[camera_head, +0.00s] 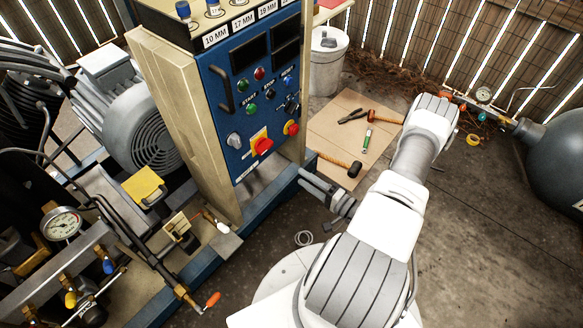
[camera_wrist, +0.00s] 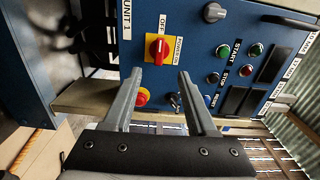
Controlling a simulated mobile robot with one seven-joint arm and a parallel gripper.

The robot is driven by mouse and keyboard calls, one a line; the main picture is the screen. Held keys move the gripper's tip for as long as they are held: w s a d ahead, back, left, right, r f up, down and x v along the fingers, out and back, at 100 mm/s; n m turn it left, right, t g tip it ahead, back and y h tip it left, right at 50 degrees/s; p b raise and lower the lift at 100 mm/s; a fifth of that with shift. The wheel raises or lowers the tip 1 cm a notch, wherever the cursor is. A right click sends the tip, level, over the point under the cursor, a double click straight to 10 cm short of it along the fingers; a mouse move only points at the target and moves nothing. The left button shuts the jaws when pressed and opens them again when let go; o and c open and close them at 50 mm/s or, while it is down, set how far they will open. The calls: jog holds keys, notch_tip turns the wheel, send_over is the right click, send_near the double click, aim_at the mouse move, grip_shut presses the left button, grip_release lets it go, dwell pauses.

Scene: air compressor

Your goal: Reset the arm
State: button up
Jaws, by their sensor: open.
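My arm reaches in from the bottom right of the head view, its white links bent at the elbow. My gripper (camera_head: 305,180) is at the lower right of the blue control panel (camera_head: 228,110), with its fingers pointing left. In the wrist view my gripper (camera_wrist: 159,75) shows two grey fingers apart with nothing between them. Beyond the fingers is the panel, with a red rotary switch on a yellow plate (camera_wrist: 158,48) just past the fingertips. I cannot tell the exact gap to the panel.
A grey motor (camera_head: 140,120) and a pressure gauge (camera_head: 61,223) stand left of the panel. Behind my arm, hammers and pliers lie on a cardboard sheet (camera_head: 335,125). A dark tank (camera_head: 558,155) is at the right. Open floor lies right of my arm.

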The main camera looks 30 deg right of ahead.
jog(key=shift+v, duration=1)
